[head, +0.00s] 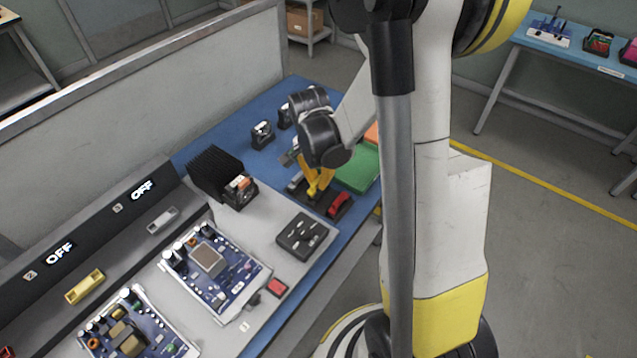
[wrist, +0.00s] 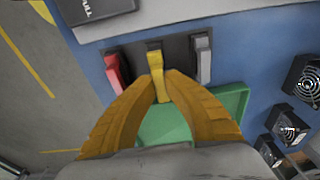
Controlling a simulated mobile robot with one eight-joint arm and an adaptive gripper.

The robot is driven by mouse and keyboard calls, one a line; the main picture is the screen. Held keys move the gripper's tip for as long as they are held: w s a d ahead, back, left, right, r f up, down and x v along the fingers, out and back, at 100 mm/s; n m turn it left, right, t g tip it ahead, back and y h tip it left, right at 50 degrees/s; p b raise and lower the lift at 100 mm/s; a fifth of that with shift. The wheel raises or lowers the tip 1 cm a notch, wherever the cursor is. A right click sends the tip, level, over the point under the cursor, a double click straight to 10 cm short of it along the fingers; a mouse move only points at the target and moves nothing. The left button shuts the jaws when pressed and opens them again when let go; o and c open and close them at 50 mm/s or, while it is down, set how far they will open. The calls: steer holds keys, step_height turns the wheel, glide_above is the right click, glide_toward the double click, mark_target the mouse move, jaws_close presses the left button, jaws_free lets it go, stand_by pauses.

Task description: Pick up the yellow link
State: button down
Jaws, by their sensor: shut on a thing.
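The yellow link (wrist: 155,58) shows in the wrist view in the middle of a black holder (wrist: 136,50), between a red link (wrist: 113,72) and a grey link (wrist: 202,62). My gripper (wrist: 158,82) has yellow fingers, and their tips are closed on the yellow link. The link appears to be still at its place in the holder; I cannot tell whether it is raised at all. In the head view my gripper (head: 316,187) points down at the holder, next to the red link (head: 340,204). There the yellow link is hard to tell from the yellow fingers.
A green tray (head: 362,168) lies right behind the holder on the blue table (head: 226,137). A black finned block (head: 216,172) stands to the left. A dark box of small parts (head: 303,237) and circuit boards (head: 213,268) lie nearer. Small black fans (head: 263,134) stand behind.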

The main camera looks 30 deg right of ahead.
steer(key=s+d+r+p, duration=0.7)
steer(key=s+d+r, duration=0.1)
steer(key=r, duration=0.3)
steer(key=shift+s+r, duration=0.25)
steer(key=shift+r, duration=0.05)
stand_by(0.5)
